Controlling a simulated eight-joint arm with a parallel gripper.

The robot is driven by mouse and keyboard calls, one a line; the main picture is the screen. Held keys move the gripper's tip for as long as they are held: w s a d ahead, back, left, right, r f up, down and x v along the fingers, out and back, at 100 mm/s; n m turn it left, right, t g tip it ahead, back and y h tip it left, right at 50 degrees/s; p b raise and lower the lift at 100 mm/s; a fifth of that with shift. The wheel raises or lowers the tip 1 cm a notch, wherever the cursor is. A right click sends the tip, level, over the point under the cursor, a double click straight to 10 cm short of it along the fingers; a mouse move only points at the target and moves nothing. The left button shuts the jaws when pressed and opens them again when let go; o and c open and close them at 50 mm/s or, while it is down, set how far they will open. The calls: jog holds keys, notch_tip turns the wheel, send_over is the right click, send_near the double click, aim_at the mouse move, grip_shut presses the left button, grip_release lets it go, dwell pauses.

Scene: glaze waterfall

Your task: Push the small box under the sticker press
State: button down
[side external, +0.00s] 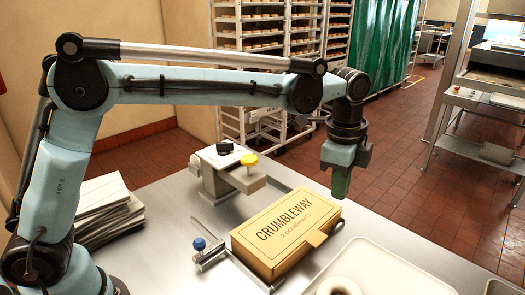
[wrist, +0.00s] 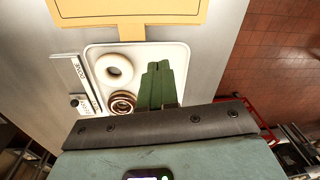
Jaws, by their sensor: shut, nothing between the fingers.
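The small yellow box (side external: 272,250), printed CRUMBLEWAY, lies flat on the metal table; its edge also shows at the top of the wrist view (wrist: 130,33). The sticker press (side external: 222,172), a pale device with a yellow knob (side external: 249,159), stands behind the box to the left in the side view. The box is apart from it. My gripper (side external: 340,192) points down, its green fingers together and empty, just past the box's far right corner in the side view. The fingers also show in the wrist view (wrist: 157,72), apart from the box; their exact height is unclear.
A metal guide with a blue knob (side external: 198,243) lies along the box's left side. Stacked paper (side external: 103,205) sits at the left. Bare table lies between box and press.

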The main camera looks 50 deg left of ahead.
aim_at(290, 202)
jog(key=d+f, duration=0.1)
jog(key=f, duration=0.3)
jog(key=d+f+m, duration=0.1)
jog(key=f, duration=0.3)
jog(key=w+d+f+m, duration=0.1)
jog(key=f, duration=0.3)
jog(key=shift+d+g, duration=0.2)
jog(key=shift+g, duration=0.2)
jog(key=a, duration=0.3)
jog(key=shift+f, duration=0.2)
jog(key=shift+a, duration=0.5)
jog(key=a, duration=1.2)
jog(key=shift+a, duration=0.15)
